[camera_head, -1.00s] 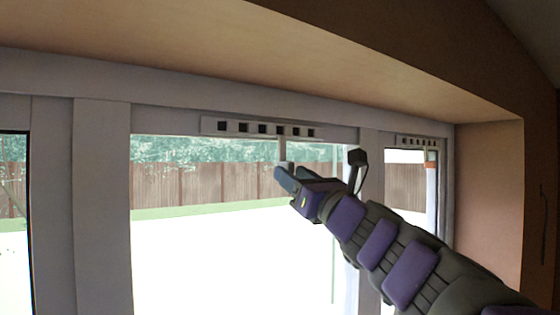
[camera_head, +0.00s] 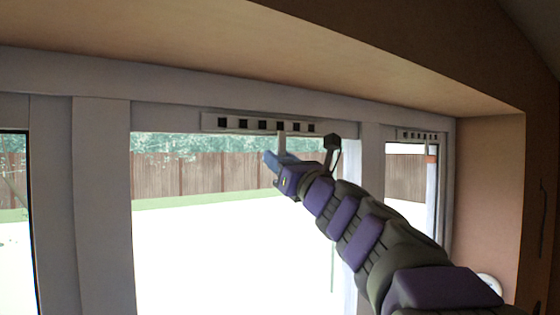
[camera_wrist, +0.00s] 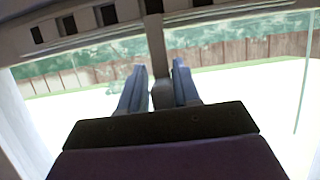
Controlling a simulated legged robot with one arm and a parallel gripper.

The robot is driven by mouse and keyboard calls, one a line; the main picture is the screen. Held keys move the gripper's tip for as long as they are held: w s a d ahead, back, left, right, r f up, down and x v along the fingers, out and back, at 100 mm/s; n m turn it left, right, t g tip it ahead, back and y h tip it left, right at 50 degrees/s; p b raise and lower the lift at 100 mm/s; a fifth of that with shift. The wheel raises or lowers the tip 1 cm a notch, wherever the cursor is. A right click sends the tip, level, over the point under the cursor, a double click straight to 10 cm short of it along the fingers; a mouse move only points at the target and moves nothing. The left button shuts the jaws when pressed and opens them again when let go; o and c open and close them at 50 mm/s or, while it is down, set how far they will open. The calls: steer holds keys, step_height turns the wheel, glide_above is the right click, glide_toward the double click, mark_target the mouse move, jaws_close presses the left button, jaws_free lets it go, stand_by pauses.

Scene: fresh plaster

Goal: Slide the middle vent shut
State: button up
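The middle vent (camera_head: 212,122) is a pale strip on the frame above the middle window. A row of dark square openings shows along it, so it stands open. My gripper (camera_head: 270,160) is at the handle's lower end. In the wrist view, my gripper (camera_wrist: 159,72) has its two blue fingers apart, one on each side of the handle (camera_wrist: 155,40). Gaps show between the handle and the fingertips.
Another vent (camera_head: 418,135) with dark openings is above the right window. The window frame's posts (camera_head: 102,200) stand on both sides of the middle pane. A deep overhang (camera_head: 250,60) runs above the vents, and a side wall (camera_head: 488,190) closes the right.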

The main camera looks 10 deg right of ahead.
steer(key=shift+w+d, duration=0.1)
steer(key=shift+d, duration=0.3)
jaws_close()
steer(key=shift+a, duration=0.1)
steer(key=shift+s+a+r+b, duration=0.3)
steer(key=shift+s+a+r, duration=0.4)
steer(key=shift+a, duration=0.4)
steer(key=shift+w+f, duration=0.25)
steer(key=shift+f, duration=0.35)
steer(key=shift+d+f, duration=0.1)
